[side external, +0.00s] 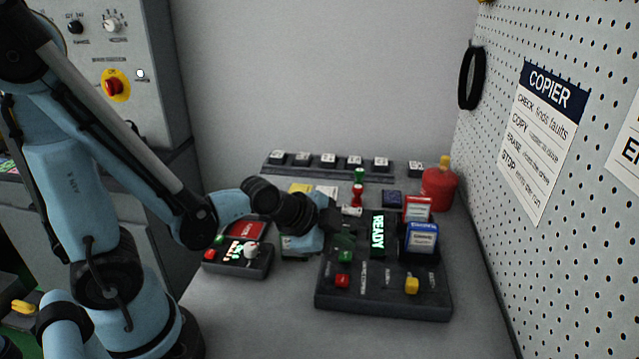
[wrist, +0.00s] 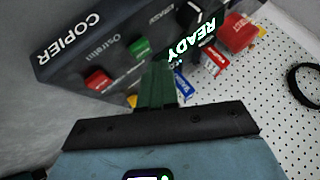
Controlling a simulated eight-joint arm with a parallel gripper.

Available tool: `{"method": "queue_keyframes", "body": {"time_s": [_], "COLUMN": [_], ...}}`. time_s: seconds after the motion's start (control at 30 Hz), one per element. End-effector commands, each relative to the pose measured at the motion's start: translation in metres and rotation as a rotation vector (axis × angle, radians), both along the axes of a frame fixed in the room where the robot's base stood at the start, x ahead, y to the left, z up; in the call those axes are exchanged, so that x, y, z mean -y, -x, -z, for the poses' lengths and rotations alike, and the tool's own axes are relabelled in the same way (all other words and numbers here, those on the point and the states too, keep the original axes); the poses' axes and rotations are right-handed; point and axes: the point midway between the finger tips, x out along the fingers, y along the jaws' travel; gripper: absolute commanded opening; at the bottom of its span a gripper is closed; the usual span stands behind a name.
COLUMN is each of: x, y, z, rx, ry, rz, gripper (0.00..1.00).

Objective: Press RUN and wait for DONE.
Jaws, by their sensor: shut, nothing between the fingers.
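The copier (side external: 383,305) is a dark box on the bench with a lit display (side external: 377,234) reading READY in green. It has a green button (side external: 346,257), a red button (side external: 343,281) and a yellow button (side external: 411,285). The wrist view shows the copier's green button (wrist: 140,47), red button (wrist: 98,80) and display (wrist: 192,38). I cannot read a RUN label on any button. My gripper (wrist: 158,75) is shut and empty, its fingers pointing toward the copier; contact cannot be told. In the side view my gripper (side external: 328,222) is at the copier's back left.
A red card (side external: 417,209) and a blue card (side external: 422,237) stand upright at the copier's right. A red canister (side external: 439,188) stands behind. A second control box (side external: 240,262) is left of my gripper. A pegboard wall (side external: 560,230) bounds the right side.

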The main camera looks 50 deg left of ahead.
Motion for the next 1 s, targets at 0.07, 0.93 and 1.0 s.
{"method": "queue_keyframes", "body": {"time_s": [0.07, 0.93, 1.0], "x": [0.000, 0.000, 0.000], "y": [0.000, 0.000, 0.000], "z": [0.001, 0.012, 0.012], "rx": [0.000, 0.000, 0.000], "ry": [0.000, 0.000, 0.000], "rz": [0.000, 0.000, 0.000], "gripper": [0.00, 0.00, 0.00]}}
